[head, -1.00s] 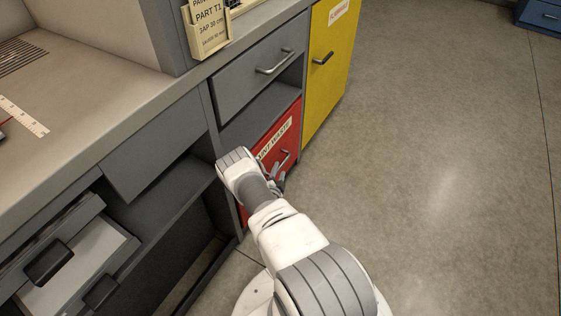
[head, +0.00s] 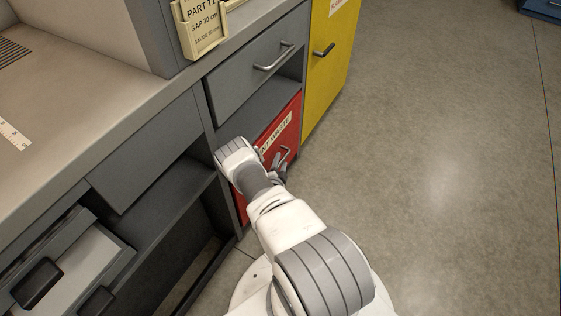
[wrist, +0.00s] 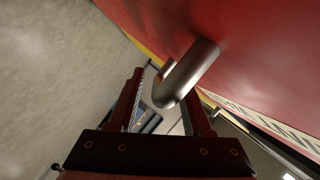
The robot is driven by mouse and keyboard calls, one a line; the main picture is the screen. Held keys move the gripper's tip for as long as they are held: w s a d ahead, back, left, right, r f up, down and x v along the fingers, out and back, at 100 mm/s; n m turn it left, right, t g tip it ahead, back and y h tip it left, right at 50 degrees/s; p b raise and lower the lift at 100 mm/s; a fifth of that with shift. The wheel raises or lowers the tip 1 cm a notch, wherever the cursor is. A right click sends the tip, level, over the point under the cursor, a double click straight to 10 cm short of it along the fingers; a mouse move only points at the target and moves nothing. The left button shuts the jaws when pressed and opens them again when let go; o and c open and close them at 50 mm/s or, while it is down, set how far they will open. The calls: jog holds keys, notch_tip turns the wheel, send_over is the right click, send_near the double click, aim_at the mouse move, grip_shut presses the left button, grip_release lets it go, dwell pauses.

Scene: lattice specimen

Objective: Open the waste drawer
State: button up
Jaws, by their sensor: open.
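The red waste drawer (head: 291,127) sits low in the grey bench, its front looking flush with the cabinet. Its label ends in "WASTE" and is partly hidden by my arm. Its metal bar handle (head: 286,153) shows just beyond my gripper (head: 279,168). In the wrist view my gripper (wrist: 162,105) is open, with the bent end of the handle (wrist: 186,73) between or just in front of its two fingers. I cannot tell whether they touch it. The red drawer front (wrist: 270,60) fills the upper right of that view.
A yellow cabinet (head: 333,70) stands right beside the red drawer. A grey drawer (head: 245,88) with a bar handle is above it, over an open shelf gap. At lower left a drawer (head: 75,265) stands pulled out. The floor (head: 440,180) at right is clear.

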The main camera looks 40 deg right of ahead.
grip_shut()
dwell(1.4)
